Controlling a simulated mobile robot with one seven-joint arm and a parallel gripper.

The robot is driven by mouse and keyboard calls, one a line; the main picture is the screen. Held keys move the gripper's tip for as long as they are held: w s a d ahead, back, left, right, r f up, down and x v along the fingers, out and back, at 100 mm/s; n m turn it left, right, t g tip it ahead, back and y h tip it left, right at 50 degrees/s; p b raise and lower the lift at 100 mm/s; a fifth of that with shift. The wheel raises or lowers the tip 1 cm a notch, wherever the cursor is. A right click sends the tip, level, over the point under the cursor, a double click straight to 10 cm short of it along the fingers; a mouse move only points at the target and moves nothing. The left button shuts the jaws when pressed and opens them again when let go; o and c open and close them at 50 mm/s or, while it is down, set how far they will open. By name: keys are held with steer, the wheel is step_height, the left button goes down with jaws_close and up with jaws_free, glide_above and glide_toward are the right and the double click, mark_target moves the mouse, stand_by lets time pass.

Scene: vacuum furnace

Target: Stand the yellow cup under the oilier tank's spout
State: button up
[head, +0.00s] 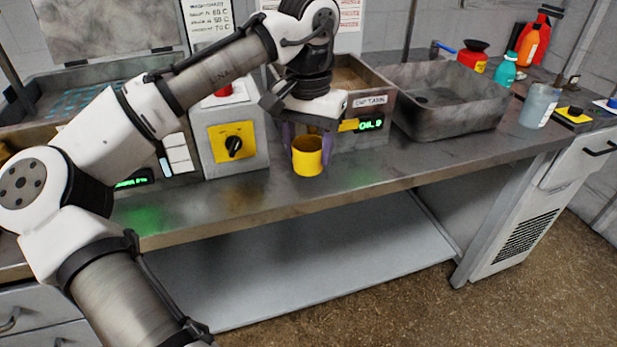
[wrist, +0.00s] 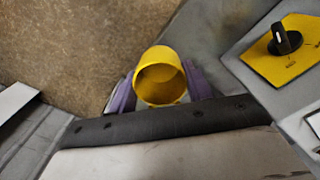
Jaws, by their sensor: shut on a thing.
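The yellow cup (head: 307,158) is upright in front of a tank in the head view. My gripper (head: 308,146) is shut on it, with a purple finger on each side. The wrist view shows the cup (wrist: 160,62) with its open mouth towards the camera, between the fingers of my gripper (wrist: 161,88). I cannot tell whether the cup touches the bench. The right tank (head: 352,82) has a green display reading like "OIL 9" and a yellow part on its front. The left tank (head: 183,160) has a green display I cannot read. Spouts are hidden or unclear.
A grey control box (head: 233,165) with a yellow dial plate stands left of the cup. A dark open basin (head: 448,108) stands to the right. A clear beaker (head: 539,105) and several bottles are at far right. The bench front (head: 400,172) is clear.

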mark_target(308, 143)
steer(key=shift+f, duration=3.55)
steer(key=shift+f, duration=0.1)
steer(key=o, duration=1.1)
step_height(308, 143, up, 12)
steer(key=shift+r, duration=0.15)
